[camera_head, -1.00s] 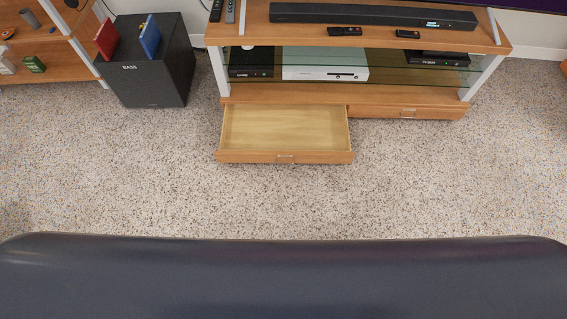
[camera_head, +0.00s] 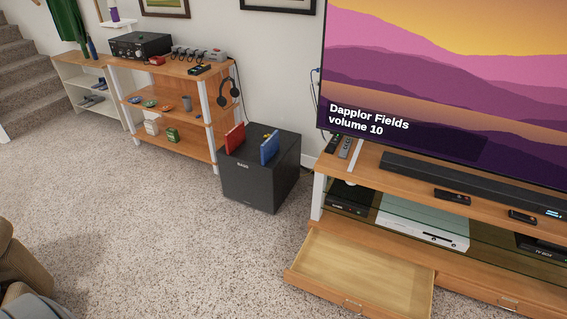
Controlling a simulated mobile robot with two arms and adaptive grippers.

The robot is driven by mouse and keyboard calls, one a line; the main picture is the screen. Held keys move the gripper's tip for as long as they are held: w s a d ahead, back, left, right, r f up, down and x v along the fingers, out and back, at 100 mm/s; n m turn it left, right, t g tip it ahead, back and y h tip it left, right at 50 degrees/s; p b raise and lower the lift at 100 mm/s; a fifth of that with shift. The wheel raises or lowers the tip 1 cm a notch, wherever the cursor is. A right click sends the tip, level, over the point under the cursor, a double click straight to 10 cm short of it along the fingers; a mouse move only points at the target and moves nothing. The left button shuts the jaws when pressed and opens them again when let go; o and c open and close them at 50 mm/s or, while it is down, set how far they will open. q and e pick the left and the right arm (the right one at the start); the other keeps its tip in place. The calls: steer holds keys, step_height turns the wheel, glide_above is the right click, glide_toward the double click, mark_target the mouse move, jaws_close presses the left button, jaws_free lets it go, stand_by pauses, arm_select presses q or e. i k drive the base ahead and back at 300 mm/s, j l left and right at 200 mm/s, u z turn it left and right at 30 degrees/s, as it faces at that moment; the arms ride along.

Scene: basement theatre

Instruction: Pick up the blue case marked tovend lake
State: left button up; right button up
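A blue case (camera_head: 269,148) stands upright on top of the black subwoofer (camera_head: 262,178), near its right front edge. Any writing on the case is too small to read. A red case (camera_head: 234,138) stands upright on the same subwoofer, to the left of the blue one and apart from it. Neither of my grippers shows in the head view, so I cannot see how they stand.
The TV stand (camera_head: 390,235) is on the right, with its left drawer (camera_head: 365,272) pulled open and empty. A wooden shelf unit (camera_head: 180,140) with small items stands left of the subwoofer. Carpet (camera_head: 150,230) in front is clear. A brown seat (camera_head: 20,265) is at lower left.

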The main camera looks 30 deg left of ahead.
mark_target(271, 146)
steer(key=u, duration=1.25)
steer(key=i+j+u, duration=0.2)
steer(key=i+u, duration=0.3)
steer(key=i, duration=0.35)
steer(key=i+l+u, duration=0.15)
steer(key=i+u, duration=0.3)
steer(key=i, duration=0.45)
steer(key=i+z, duration=0.2)
steer(key=i, duration=0.5)
steer(key=i+z, duration=0.15)
steer(key=i, duration=0.55)
steer(key=i+j+z, duration=0.2)
steer(key=i, duration=0.5)
steer(key=i+z, duration=0.2)
steer(key=z, duration=0.2)
steer(key=i+z, duration=0.25)
steer(key=z, duration=0.15)
steer(key=i+j+z, duration=0.2)
steer(key=z, duration=0.2)
steer(key=i+j+z, duration=0.15)
steer(key=z, duration=0.25)
